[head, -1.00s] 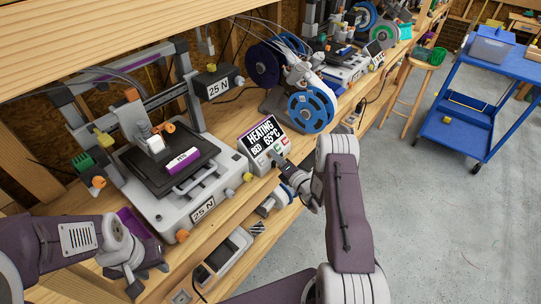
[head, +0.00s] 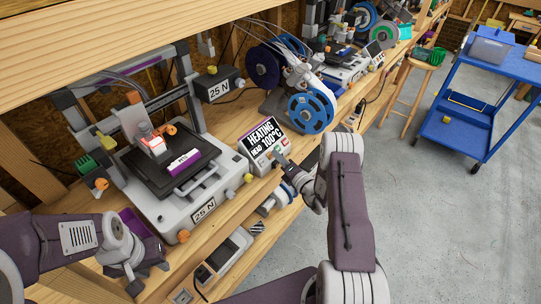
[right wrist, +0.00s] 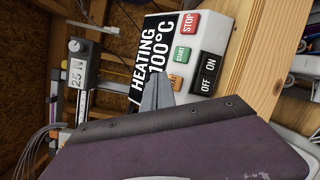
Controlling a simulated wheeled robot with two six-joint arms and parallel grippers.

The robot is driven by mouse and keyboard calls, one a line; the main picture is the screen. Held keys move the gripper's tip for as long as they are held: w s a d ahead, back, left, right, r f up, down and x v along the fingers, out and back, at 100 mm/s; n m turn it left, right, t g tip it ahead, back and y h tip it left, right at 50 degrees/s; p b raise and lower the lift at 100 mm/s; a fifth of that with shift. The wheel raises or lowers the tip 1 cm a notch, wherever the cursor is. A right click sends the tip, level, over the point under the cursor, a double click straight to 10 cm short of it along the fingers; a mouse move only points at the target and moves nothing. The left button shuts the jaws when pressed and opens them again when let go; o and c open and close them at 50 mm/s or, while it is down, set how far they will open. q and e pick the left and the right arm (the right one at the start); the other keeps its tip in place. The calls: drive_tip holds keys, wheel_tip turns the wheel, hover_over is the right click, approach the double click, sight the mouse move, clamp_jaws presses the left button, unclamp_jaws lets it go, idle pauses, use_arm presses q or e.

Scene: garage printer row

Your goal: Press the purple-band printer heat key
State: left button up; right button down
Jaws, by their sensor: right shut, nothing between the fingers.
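The purple-band printer (head: 205,178) stands on the bench, labelled 25 N, with a purple-edged block on its dark bed. Its print head (head: 152,142) glows reddish. There I see a red STOP key (right wrist: 189,22), a green START key (right wrist: 181,54) and an orange key (right wrist: 176,83), partly hidden by my fingertips. My right gripper (head: 281,160) is shut and empty at the box's key face; contact cannot be told. My left gripper (head: 150,281) is open and empty by the bench front.
An OFF/ON switch (right wrist: 208,74) sits beside the keys. A blue spool (head: 311,110) stands right of the box. Other printers line the bench further back. A blue cart (head: 462,130) and a stool (head: 425,65) stand at the right; the floor between is open.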

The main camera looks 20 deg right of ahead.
drive_tip(key=s+r+p, duration=0.1)
drive_tip(key=s+d+r+p, duration=0.1)
drive_tip(key=s+r+p, duration=0.1)
drive_tip(key=shift+d+r, duration=0.2)
drive_tip(key=shift+d, duration=0.15)
idle(0.6)
